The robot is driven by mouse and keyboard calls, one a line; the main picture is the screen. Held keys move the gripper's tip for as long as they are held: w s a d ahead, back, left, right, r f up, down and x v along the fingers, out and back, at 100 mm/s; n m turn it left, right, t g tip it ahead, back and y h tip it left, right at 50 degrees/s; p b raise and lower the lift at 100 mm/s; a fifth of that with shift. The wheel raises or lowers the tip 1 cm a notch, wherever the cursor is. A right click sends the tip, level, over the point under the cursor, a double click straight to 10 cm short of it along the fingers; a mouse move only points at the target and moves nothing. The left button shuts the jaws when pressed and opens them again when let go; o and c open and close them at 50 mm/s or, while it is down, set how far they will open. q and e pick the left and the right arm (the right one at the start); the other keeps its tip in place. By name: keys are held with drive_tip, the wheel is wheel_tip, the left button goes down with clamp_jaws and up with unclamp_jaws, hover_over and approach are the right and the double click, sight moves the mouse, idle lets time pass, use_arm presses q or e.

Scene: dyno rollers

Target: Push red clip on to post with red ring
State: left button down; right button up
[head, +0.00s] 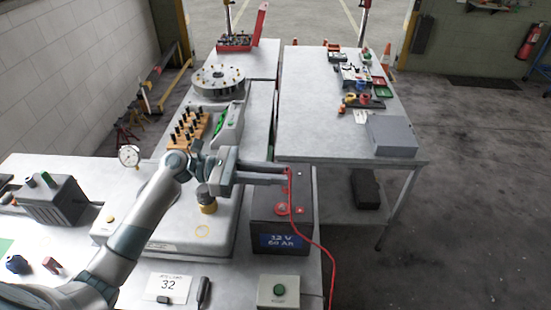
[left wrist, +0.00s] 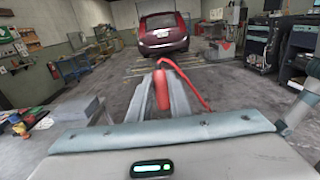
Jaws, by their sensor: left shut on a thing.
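My left gripper (head: 284,174) reaches in from the left and is shut on the red clip (head: 290,178). In the left wrist view the red clip (left wrist: 161,92) stands between the two fingers, with its red cable (left wrist: 185,75) arching up and to the right. The black battery (head: 264,210), with a blue "12 V 60 Ah" label, stands below the fingertips. A red ring (head: 281,209) shows on the battery top, just nearer than the fingertips. The clip appears above the battery top, apart from the ring; its exact height is hard to tell. My right gripper is out of view.
The red cable (head: 325,250) trails down the battery's right side. A pale machine base (head: 190,232) is left of the battery. A second table (head: 330,130) with a grey box (head: 391,136) stands behind right.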

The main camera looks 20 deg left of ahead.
use_arm(q)
drive_tip(key=shift+w+a+t, duration=0.3)
drive_tip(key=shift+a, duration=0.3)
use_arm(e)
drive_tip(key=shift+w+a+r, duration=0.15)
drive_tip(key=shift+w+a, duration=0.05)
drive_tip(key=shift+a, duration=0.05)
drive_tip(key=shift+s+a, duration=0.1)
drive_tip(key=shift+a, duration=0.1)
